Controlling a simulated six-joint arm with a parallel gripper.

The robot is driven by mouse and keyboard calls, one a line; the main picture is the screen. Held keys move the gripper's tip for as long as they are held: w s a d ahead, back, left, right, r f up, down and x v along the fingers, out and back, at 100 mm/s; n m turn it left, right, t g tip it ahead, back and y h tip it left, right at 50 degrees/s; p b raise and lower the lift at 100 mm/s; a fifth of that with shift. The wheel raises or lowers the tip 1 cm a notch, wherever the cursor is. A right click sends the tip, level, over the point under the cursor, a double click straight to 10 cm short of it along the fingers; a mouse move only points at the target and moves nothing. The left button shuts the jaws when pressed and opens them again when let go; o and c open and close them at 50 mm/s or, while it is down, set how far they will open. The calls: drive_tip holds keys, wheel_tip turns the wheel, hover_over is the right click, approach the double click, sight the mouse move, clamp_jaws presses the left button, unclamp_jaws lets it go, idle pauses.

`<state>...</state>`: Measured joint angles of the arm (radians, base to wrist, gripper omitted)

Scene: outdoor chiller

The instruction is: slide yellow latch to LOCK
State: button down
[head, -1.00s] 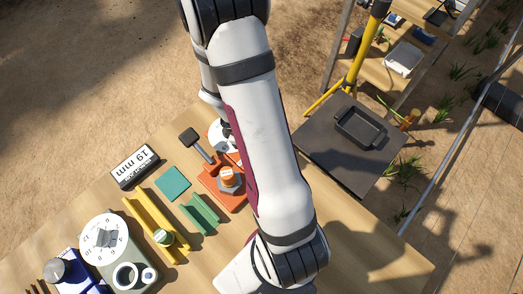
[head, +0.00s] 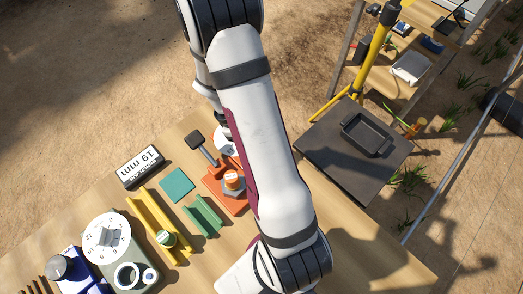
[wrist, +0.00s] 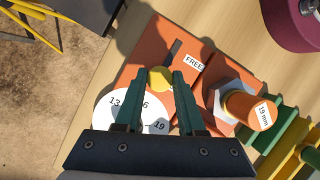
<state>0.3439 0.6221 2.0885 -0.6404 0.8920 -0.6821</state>
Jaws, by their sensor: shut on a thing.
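In the wrist view, the yellow latch (wrist: 160,77) is a small rounded knob on an orange plate (wrist: 135,72). My gripper (wrist: 161,80) has dark green fingers closed on the knob from both sides. A dark slot (wrist: 175,50) runs from the knob toward the top of the picture. A label reading FREE (wrist: 194,63) lies right of the slot. No LOCK label is visible. A white dial with numbers (wrist: 125,107) lies under the left finger and is partly covered. In the head view, my arm hides the gripper and the latch.
An orange fixture with a hex nut (wrist: 237,95) and a cap marked 19 mm (wrist: 250,110) stands close right of my fingers. Green (head: 203,216) and yellow (head: 158,222) channel blocks lie nearby. A dark tray (head: 366,135) sits on a side table (head: 335,165).

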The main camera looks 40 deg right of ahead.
drive_tip(key=shift+w, duration=0.25)
drive_tip(key=c, duration=0.9)
unclamp_jaws()
drive_tip(key=o, duration=0.4)
drive_tip(key=shift+s, duration=0.1)
drive_tip(key=v, duration=1.6)
drive_tip(key=shift+s, duration=0.15)
